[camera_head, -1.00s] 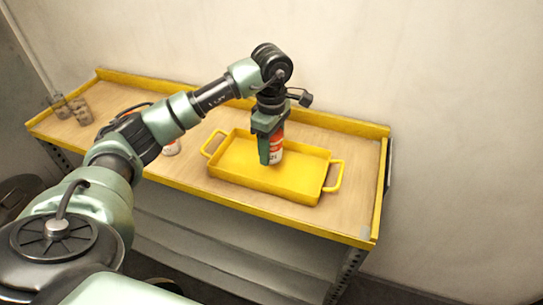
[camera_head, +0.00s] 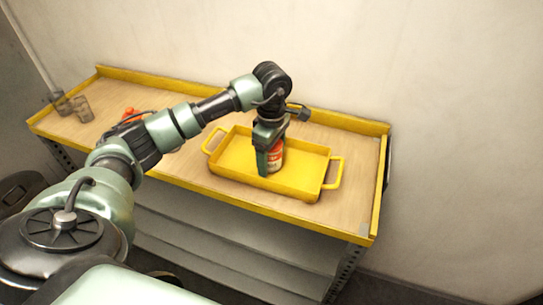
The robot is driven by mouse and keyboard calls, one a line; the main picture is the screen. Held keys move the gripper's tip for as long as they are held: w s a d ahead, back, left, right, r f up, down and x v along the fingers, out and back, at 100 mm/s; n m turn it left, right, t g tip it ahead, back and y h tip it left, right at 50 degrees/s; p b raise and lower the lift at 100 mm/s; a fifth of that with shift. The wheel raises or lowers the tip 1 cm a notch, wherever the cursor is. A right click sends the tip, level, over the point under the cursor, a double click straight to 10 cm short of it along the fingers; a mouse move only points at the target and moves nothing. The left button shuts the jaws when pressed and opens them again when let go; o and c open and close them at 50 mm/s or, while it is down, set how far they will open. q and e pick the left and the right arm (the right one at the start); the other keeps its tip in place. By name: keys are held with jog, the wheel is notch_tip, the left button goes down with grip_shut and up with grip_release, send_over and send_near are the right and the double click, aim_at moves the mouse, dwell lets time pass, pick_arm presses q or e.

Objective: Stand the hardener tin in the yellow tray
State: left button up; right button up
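The yellow tray (camera_head: 225,160), with a handle at each end, lies on the wooden top of a shelf unit. The hardener tin (camera_head: 277,153), with a red and white label, is upright over the inside of the tray. My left gripper (camera_head: 269,162) points down and is shut on the tin; a finger hides the tin's left side. The tin's lower end is low inside the tray, at or very near its floor; I cannot tell whether it touches. My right gripper is not in view.
The shelf unit (camera_head: 350,158) has a yellow raised rim. An orange-red object (camera_head: 130,114) is partly hidden behind my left arm. The tray's right part is empty. A plain wall stands behind.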

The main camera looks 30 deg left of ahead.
pick_arm(q)
jog(key=shift+r, duration=0.4)
notch_tip(320, 180, up, 10)
jog(key=b, duration=0.3)
jog(key=shift+w, duration=0.1)
jog(key=shift+r, duration=0.8)
jog(key=shift+f, duration=0.15)
